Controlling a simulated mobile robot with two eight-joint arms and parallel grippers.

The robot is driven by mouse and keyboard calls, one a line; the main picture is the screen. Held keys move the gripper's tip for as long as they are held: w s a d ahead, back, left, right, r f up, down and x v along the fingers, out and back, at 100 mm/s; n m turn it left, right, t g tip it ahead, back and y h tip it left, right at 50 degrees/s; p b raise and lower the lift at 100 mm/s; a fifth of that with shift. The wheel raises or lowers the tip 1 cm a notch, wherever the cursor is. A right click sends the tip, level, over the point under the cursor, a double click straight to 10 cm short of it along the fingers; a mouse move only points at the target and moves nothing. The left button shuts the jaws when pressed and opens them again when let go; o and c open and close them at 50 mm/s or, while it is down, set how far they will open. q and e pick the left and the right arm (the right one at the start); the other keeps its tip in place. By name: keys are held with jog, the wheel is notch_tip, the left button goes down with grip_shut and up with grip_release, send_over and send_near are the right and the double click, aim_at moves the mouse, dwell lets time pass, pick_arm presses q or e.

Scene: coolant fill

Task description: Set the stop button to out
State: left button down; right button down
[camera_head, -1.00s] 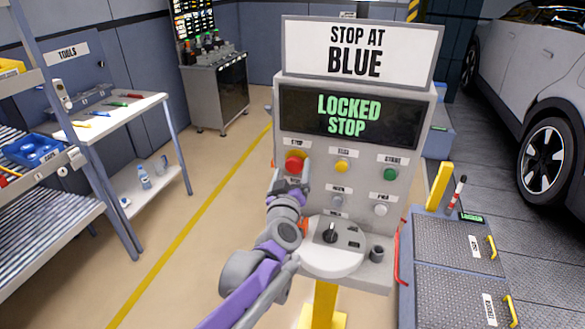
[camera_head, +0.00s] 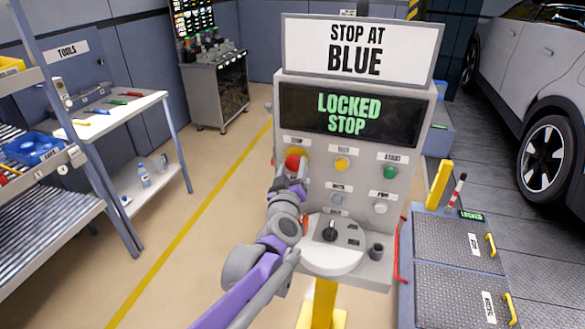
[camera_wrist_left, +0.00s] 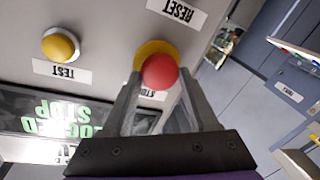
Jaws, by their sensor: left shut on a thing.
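The red stop button (camera_head: 293,162) with its yellow collar is at the upper left of the grey control panel (camera_head: 385,240), under a STOP label. In the left wrist view the red cap (camera_wrist_left: 160,71) stands in front of the yellow collar (camera_wrist_left: 150,49). My left gripper (camera_head: 296,172) is at the button, with its fingers on either side of the cap in the left wrist view, shut on it. The fingers hide part of the label. The panel screen (camera_head: 348,114) reads LOCKED STOP. My right gripper is not in view.
A yellow button (camera_head: 342,164), a green button (camera_head: 390,173) and a white button (camera_head: 380,208) are close by on the panel. A shelf with a rotary knob (camera_head: 330,231) juts out below my left wrist. The floor left of the panel is clear.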

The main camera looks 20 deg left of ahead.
pick_arm(q)
jog(key=shift+s+f+b, duration=0.15)
jog(key=shift+s+b, duration=0.15)
jog(key=shift+s, duration=0.45)
jog(key=c, duration=0.6)
grip_release()
jog(key=o, duration=0.5)
jog(key=shift+s, duration=0.15)
jog(key=shift+c, duration=0.2)
jog(key=s+d+b, duration=0.1)
jog(key=s, duration=0.9)
jog(key=shift+s+d, duration=0.2)
jog(key=shift+s, duration=0.1)
